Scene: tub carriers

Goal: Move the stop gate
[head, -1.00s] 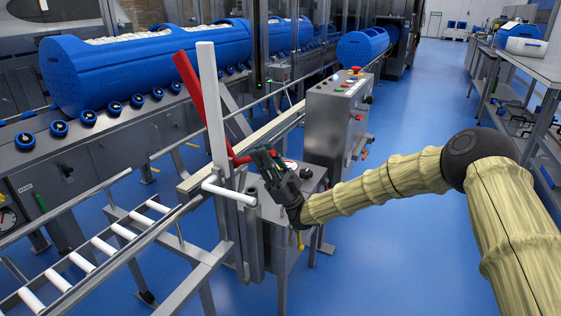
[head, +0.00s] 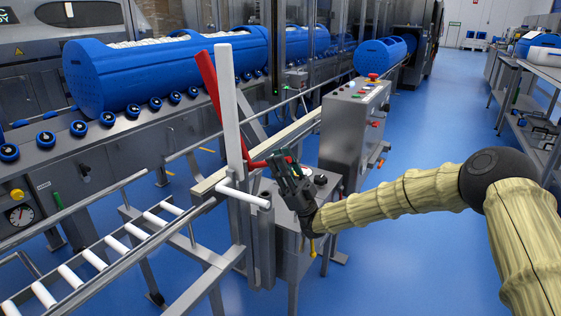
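What looks like the stop gate stands at the end of the roller conveyor: a tall white upright bar (head: 229,105) and a bent red bar (head: 209,80) behind it. The red bar's lower part runs right, to beside my gripper. A short white horizontal handle (head: 243,195) sticks out at the foot of the white bar. My gripper (head: 280,166) is over the grey box stand, its dark fingers at the red bar's right end. I cannot tell whether they touch it, or whether they are open or shut.
A roller conveyor (head: 122,248) with white rollers and metal rails lies at lower left. A control cabinet (head: 347,128) with buttons stands just beyond my gripper. Blue tubs (head: 160,72) sit on the line behind. Blue floor (head: 430,250) is clear at right, before a bench (head: 540,75).

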